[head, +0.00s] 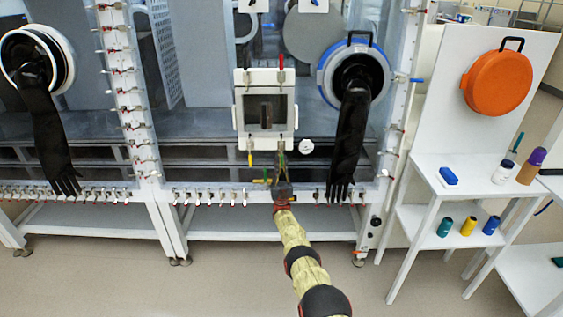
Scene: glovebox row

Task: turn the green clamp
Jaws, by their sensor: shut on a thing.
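A small square white-framed hatch (265,103) is on the glovebox front, with a dark handle at its middle. A red clamp (281,62) stands at its top right and a yellow clamp (250,158) hangs at its bottom left. My gripper (281,155) reaches up from below to the hatch's bottom right corner, its fingers close together. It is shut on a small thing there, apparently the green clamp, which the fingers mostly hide. I cannot make out how far the clamp is turned.
Black gloves (348,140) hang from round ports on both sides, the right one close to my gripper. A row of small clamps (210,198) lines the lower edge. A white stand (440,205) with bottles and an orange round cover is at right.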

